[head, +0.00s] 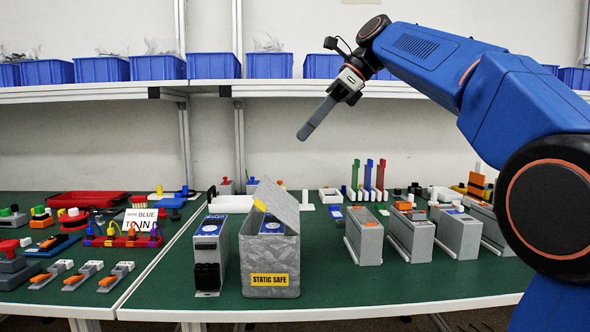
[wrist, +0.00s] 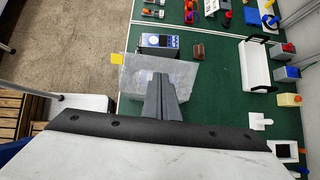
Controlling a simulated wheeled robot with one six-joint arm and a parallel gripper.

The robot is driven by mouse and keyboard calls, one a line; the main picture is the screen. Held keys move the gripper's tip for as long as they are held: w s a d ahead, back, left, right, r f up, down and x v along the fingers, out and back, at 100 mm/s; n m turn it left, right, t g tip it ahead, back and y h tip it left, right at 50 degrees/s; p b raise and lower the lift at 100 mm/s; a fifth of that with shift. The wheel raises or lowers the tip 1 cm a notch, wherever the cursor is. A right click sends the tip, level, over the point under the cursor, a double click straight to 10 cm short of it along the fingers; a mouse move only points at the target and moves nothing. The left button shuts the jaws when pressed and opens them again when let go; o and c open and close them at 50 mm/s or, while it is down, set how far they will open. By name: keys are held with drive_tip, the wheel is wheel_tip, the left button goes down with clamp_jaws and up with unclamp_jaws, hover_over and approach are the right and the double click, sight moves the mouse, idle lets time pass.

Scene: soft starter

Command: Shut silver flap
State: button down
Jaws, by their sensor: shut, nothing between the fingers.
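The silver flap (head: 281,203) is the grey lid of a silver box (head: 270,275) with a yellow "STATIC SAFE" label. It stands tilted up, partly open, with a yellow tab (head: 260,205) on its raised left edge. A blue-topped unit (head: 272,227) shows inside the box beneath it. In the wrist view the flap (wrist: 140,75) lies beyond the fingers, with its yellow tab at the left. My gripper (head: 301,136) is shut and empty, above and slightly right of the flap, apart from it, fingers pointing down-left.
A grey unit with a black front (head: 210,260) stands close left of the box. Several grey modules (head: 410,235) stand to the right, with a gap between. Blue bins (head: 213,66) line the shelf behind. The table's front edge (head: 330,312) is near the box.

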sight(262, 185)
drive_tip(key=x, duration=1.3)
drive_tip(key=shift+w+f, duration=0.1)
drive_tip(key=shift+f, duration=0.3)
drive_tip(key=shift+a, duration=0.15)
drive_tip(key=shift+w+a+f+h, duration=0.1)
drive_tip(key=shift+a+f+h, duration=0.3)
drive_tip(key=shift+a+h, duration=0.2)
drive_tip(key=shift+a+f+h, duration=0.45)
drive_tip(key=shift+h, duration=0.25)
drive_tip(key=a+f, duration=0.1)
drive_tip(key=f+h, duration=0.1)
drive_tip(key=f, duration=0.1)
drive_tip(key=a+f+h, duration=0.1)
drive_tip(key=shift+w+a+f, duration=0.15)
drive_tip(key=shift+a+f, duration=0.15)
drive_tip(key=shift+r, duration=0.1)
